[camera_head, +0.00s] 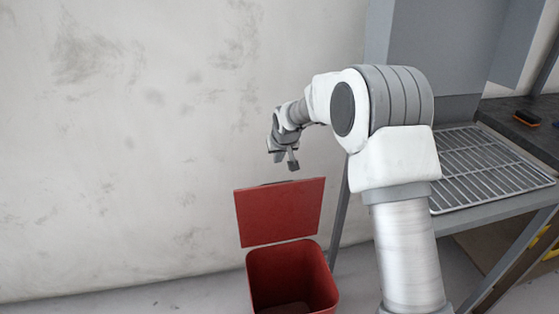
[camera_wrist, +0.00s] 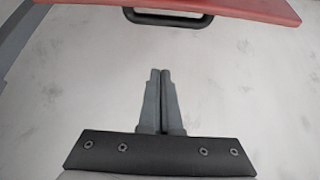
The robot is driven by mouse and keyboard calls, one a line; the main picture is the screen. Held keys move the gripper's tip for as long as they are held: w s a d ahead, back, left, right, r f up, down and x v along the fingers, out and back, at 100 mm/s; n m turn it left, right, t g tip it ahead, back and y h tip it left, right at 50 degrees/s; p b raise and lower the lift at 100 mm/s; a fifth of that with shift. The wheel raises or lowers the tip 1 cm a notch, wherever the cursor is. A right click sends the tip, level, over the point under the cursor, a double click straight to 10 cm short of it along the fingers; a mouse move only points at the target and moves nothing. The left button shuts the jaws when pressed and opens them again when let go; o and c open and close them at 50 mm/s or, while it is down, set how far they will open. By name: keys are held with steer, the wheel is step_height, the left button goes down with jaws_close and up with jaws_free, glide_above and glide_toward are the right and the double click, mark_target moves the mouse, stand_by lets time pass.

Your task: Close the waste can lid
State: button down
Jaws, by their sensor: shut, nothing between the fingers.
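The red waste can (camera_head: 320,285) stands on the floor in front of the wall, its top open. Its red lid (camera_head: 280,212) stands raised, upright behind the opening. In the wrist view the lid's edge (camera_wrist: 230,6) crosses the top, with a black handle (camera_wrist: 165,17) below it. My gripper (camera_head: 291,163) is above the lid's top edge and apart from it in the head view. In the wrist view my gripper (camera_wrist: 159,72) has its two fingers together, with nothing between them, pointing toward the handle with a gap of wall showing between.
A bare, stained wall (camera_head: 130,130) stands behind the can. To the right is a metal bench with a wire rack (camera_head: 490,165) and a dark top holding an orange-and-black brush (camera_head: 526,118). A bench leg (camera_head: 340,212) stands close to the lid's right side. The left is clear.

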step_height(320, 180, down, 7)
steer(key=b, duration=0.2)
steer(key=shift+f, duration=0.15)
stand_by(0.3)
steer(key=shift+s, duration=0.1)
stand_by(0.4)
steer(key=shift+s+d+t+b, duration=0.15)
steer(key=shift+s+t+b, duration=0.15)
steer(key=shift+s, duration=0.15)
